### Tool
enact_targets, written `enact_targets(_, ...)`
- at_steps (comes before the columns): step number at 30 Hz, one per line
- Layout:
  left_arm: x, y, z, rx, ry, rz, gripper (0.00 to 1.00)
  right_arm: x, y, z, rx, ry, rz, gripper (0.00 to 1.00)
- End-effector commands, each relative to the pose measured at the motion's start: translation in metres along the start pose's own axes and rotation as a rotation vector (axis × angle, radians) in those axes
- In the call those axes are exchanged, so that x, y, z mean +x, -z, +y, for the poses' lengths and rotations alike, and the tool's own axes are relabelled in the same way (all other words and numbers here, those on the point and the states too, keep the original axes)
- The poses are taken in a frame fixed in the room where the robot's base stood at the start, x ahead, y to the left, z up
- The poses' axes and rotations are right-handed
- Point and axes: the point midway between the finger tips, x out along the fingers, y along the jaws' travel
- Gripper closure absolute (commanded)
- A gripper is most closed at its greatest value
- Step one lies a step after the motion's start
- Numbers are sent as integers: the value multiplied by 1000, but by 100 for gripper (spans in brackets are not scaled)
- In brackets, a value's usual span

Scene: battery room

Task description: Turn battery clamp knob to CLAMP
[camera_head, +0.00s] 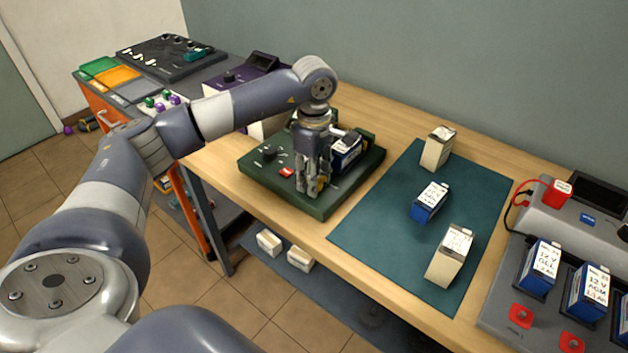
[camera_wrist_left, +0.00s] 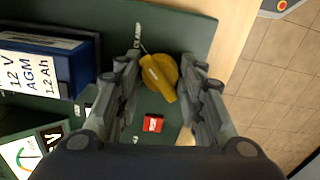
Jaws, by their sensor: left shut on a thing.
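The green tester base (camera_head: 258,176) stands on the wooden bench. My left gripper (camera_head: 313,192) points down over its front right part. In the left wrist view the yellow clamp knob (camera_wrist_left: 160,78) sits between the two fingers of my left gripper (camera_wrist_left: 160,66), which is shut on it. The knob's narrow grip points toward the lower right there. Small white lettering (camera_wrist_left: 136,36) is beside the knob, partly covered by a finger. A blue and white 12 V AGM battery (camera_wrist_left: 42,65) is in the base; it also shows behind my gripper in the head view (camera_head: 346,150). My right gripper is out of view.
A red button (camera_wrist_left: 153,123) is close to the fingers. A black knob (camera_head: 268,152) is on the base's left side. The teal mat (camera_head: 385,225) to the right holds several boxes and batteries. A grey charger (camera_head: 505,310) stands at far right.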

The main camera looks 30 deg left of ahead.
Motion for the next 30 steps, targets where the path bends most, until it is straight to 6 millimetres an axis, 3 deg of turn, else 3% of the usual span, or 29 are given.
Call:
enact_targets(9, 1, -1, -1, 118, 1, 0, 85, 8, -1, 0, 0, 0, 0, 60)
enact_targets(24, -1, -1, 0, 136, -1, -1, 85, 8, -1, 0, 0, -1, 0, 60)
enact_targets(25, -1, -1, 0, 136, -1, -1, 58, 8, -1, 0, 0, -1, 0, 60)
enact_targets(26, -1, -1, 0, 136, -1, -1, 52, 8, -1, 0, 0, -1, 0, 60)
enact_targets(27, -1, -1, 0, 135, -2, -1, 47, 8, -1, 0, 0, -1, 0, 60)
enact_targets(30, -1, -1, 0, 134, -1, -1, 47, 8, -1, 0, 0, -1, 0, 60)
